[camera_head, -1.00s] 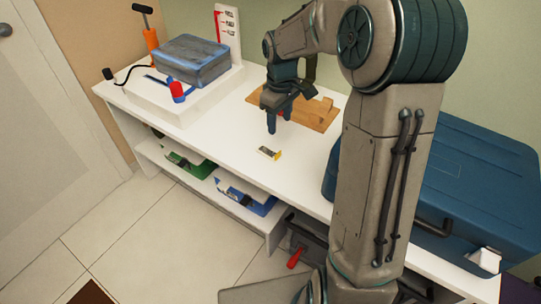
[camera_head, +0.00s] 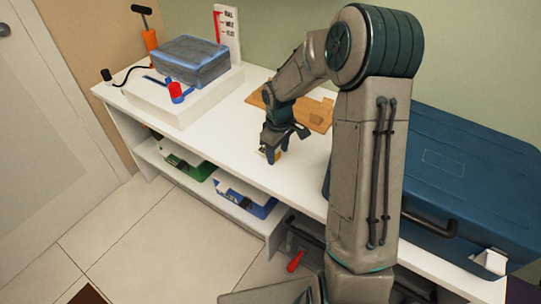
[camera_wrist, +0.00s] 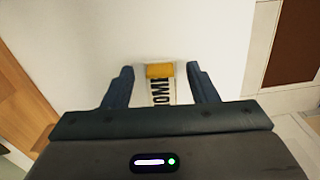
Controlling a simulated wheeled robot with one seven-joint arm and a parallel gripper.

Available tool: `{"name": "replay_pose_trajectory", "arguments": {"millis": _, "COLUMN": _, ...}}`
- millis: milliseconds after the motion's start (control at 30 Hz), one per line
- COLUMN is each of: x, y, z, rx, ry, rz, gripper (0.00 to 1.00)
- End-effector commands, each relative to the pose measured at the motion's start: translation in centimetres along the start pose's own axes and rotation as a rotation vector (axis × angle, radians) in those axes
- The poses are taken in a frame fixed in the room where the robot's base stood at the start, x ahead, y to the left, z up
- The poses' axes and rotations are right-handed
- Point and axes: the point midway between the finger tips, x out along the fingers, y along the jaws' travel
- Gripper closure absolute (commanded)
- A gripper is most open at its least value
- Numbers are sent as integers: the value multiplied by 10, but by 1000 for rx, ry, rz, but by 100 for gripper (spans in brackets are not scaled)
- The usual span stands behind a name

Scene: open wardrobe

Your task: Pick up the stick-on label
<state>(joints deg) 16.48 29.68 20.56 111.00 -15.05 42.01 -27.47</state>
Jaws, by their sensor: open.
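The stick-on label (camera_wrist: 160,88) is a small pale piece with a yellow end and dark lettering that seems to read "HOME". In the wrist view it lies on the white surface between my two fingers, with a gap on each side. In the head view my gripper (camera_head: 271,155) is low over the white shelf top (camera_head: 225,133) and hides most of the label. My gripper also shows in the wrist view (camera_wrist: 163,85), open, with its fingers on both sides of the label.
A wooden board (camera_head: 315,115) lies behind my gripper. A large blue case (camera_head: 470,185) stands to the right. A grey-blue box (camera_head: 190,62) sits on a white block at the left. A lower shelf holds green (camera_head: 190,168) and blue (camera_head: 250,203) items.

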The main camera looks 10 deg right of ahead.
Motion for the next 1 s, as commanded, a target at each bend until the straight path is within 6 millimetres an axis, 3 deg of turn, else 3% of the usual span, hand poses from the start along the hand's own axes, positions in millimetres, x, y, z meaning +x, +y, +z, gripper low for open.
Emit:
{"name": "replay_pose_trajectory", "arguments": {"millis": 233, "x": 4, "y": 0, "z": 0, "rx": 0, "ry": 2, "rz": 1, "gripper": 47}}
{"name": "replay_pose_trajectory", "arguments": {"millis": 267, "x": 4, "y": 0, "z": 0, "rx": 0, "ry": 2, "rz": 1, "gripper": 53}}
{"name": "replay_pose_trajectory", "arguments": {"millis": 400, "x": 4, "y": 0, "z": 0, "rx": 0, "ry": 1, "rz": 1, "gripper": 92}}
{"name": "replay_pose_trajectory", "arguments": {"millis": 433, "x": 4, "y": 0, "z": 0, "rx": 0, "ry": 1, "rz": 1, "gripper": 95}}
{"name": "replay_pose_trajectory", "arguments": {"millis": 800, "x": 2, "y": 0, "z": -1, "rx": 0, "ry": 2, "rz": 2, "gripper": 95}}
{"name": "replay_pose_trajectory", "arguments": {"millis": 1000, "x": -12, "y": 1, "z": -1, "rx": 0, "ry": 3, "rz": 4, "gripper": 95}}
